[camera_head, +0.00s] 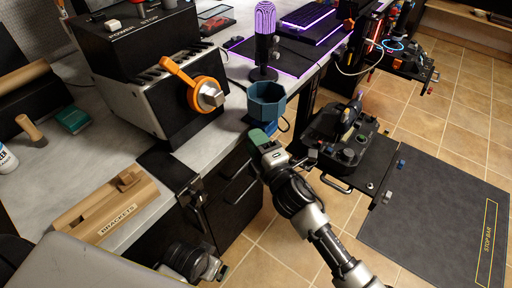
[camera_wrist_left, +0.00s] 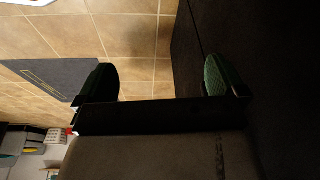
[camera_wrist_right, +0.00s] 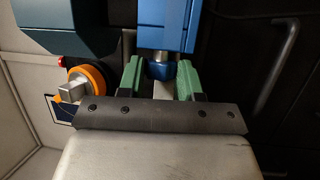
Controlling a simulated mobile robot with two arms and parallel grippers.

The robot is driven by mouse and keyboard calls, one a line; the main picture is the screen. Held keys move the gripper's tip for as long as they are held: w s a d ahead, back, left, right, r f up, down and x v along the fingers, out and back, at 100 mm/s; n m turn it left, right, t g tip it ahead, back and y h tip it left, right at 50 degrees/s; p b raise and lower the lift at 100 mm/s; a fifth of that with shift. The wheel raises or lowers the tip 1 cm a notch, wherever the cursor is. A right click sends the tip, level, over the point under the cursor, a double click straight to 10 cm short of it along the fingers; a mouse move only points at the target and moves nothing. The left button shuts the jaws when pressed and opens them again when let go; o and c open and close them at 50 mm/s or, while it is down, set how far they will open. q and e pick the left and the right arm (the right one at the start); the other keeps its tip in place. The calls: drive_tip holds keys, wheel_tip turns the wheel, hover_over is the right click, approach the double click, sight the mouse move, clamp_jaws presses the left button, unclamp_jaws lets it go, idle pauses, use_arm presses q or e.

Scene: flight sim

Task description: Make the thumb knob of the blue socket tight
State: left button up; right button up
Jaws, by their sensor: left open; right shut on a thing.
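The blue socket (camera_head: 266,102) is an octagonal cup at the table's edge; its blue body also shows in the right wrist view (camera_wrist_right: 168,22). Its small blue thumb knob (camera_wrist_right: 160,72) sits below the body, between the green fingertips of my right gripper (camera_wrist_right: 160,78). My right gripper (camera_head: 266,140) is shut on the knob from below. In the head view its fingers hide the knob. My left gripper (camera_head: 218,270) is low, beside the cabinet front; its green fingers stand apart and empty in the left wrist view (camera_wrist_left: 162,80).
A machine with an orange ring and lever (camera_head: 205,94) stands left of the socket. A purple-lit microphone (camera_head: 265,40) stands behind it. A wooden brackets box (camera_head: 105,208) lies at the near left. A black side platform with controls (camera_head: 345,145) is to the right.

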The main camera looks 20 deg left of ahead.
use_arm(q)
drive_tip(key=b+v, duration=0.2)
drive_tip(key=v, duration=0.6)
drive_tip(key=shift+r+t, duration=0.3)
drive_tip(key=shift+r, duration=0.15)
use_arm(e)
drive_tip(key=shift+f+t+y, duration=0.2)
drive_tip(key=shift+t+y, duration=0.1)
use_arm(q)
drive_tip(key=shift+w+a, duration=0.15)
use_arm(e)
drive_tip(key=o, duration=0.9)
drive_tip(key=shift+r, duration=0.1)
use_arm(q)
drive_tip(key=shift+w+f+p, duration=0.3)
drive_tip(key=shift+w+f, duration=0.25)
drive_tip(key=shift+f, duration=0.25)
use_arm(e)
drive_tip(key=v, duration=1.1)
use_arm(q)
drive_tip(key=shift+s, duration=0.1)
